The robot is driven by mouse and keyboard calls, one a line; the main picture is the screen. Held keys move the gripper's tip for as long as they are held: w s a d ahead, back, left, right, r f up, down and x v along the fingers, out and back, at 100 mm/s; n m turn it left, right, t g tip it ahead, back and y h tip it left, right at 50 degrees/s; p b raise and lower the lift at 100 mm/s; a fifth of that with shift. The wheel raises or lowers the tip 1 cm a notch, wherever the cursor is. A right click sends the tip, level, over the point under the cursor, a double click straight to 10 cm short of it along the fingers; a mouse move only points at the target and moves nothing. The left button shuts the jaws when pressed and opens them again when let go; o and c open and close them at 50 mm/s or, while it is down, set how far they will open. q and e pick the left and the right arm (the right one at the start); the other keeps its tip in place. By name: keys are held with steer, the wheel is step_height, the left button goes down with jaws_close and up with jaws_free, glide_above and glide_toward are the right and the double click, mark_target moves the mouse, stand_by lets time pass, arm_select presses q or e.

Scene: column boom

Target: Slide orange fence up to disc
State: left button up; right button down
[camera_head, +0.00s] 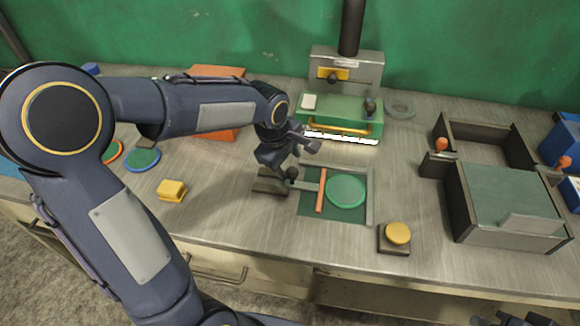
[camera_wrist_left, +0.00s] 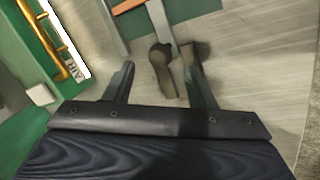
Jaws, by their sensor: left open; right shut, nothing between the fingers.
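The orange fence (camera_head: 321,190) is a thin upright strip on a dark green plate, and its end also shows in the left wrist view (camera_wrist_left: 128,6). The green disc (camera_head: 346,191) lies just right of it; I cannot tell whether they touch. A grey bar (camera_wrist_left: 157,22) runs from the fence to a dark knob (camera_head: 292,173), which also shows in the left wrist view (camera_wrist_left: 160,57). My left gripper (camera_head: 294,152) is open above the knob, its fingers (camera_wrist_left: 161,85) on either side of it, not closed on it. My right gripper (camera_head: 515,320) is partly visible at the bottom right, shut and empty.
A green press-like machine (camera_head: 340,118) stands behind the plate. A yellow button (camera_head: 398,233) is at front right, and a dark box with a green lid (camera_head: 505,195) is further right. A yellow block (camera_head: 172,188) lies left. Bare bench surrounds the plate's front.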

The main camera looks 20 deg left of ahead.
arm_select(q)
steer(key=v, duration=0.3)
steer(key=shift+r, duration=0.1)
stand_by(0.3)
steer(key=s+d+m+t+h, duration=0.2)
steer(key=s+m, duration=1.1)
steer(key=s, duration=0.8)
steer(key=shift+r+m+h, duration=0.35)
steer(key=shift+m+h, duration=0.05)
steer(key=shift+h, duration=0.1)
